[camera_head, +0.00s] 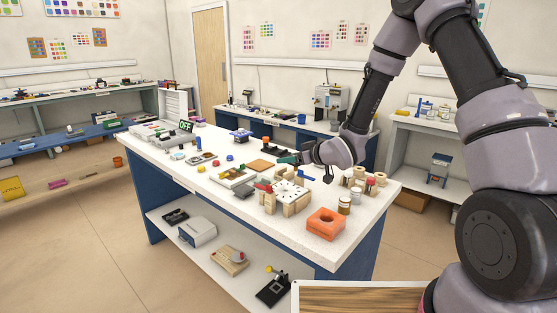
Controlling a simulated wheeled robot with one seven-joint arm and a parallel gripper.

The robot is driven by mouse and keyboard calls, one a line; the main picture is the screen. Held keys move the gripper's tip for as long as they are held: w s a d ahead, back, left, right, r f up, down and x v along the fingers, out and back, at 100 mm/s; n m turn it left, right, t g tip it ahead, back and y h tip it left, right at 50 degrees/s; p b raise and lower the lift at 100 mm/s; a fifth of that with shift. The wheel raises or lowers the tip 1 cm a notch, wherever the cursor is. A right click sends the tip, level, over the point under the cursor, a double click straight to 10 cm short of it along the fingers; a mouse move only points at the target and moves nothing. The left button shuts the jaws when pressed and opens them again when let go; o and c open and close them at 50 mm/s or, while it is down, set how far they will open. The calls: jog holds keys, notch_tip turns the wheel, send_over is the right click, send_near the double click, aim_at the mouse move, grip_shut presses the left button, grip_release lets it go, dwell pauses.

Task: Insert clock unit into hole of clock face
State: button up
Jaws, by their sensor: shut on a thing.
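The clock face (292,189) looks like a white square plate with dark marks. It lies flat on pale wooden blocks (297,208) near the middle of the white worktable (320,245). My gripper (294,158) reaches in from the right and points left, above the table and behind the clock face. It is shut on a small dark green piece (286,159), which seems to be the clock unit. The piece is small and partly hidden by my gripper, so its shape is unclear. It is apart from the clock face.
An orange block with a hollow (326,222) and small jars (345,205) stand right of the clock face. Wooden cylinders (358,177) stand behind the jars. The table's front right corner is clear.

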jog(key=shift+n+g+y, duration=0.5)
jog(key=shift+n+y, duration=0.1)
jog(key=a, duration=0.1)
jog(key=s+a, duration=0.1)
jog(key=a, duration=0.1)
jog(key=shift+s+a+r, duration=0.2)
jog(key=shift+s+a, duration=0.1)
jog(key=shift+s, duration=0.1)
jog(key=shift+d, duration=0.1)
send_over(280, 188)
jog(key=shift+w+f, duration=0.1)
jog(key=shift+f, duration=2.8)
jog(key=shift+f, duration=1.55)
jog(key=o, duration=1.4)
jog(key=shift+o, duration=0.2)
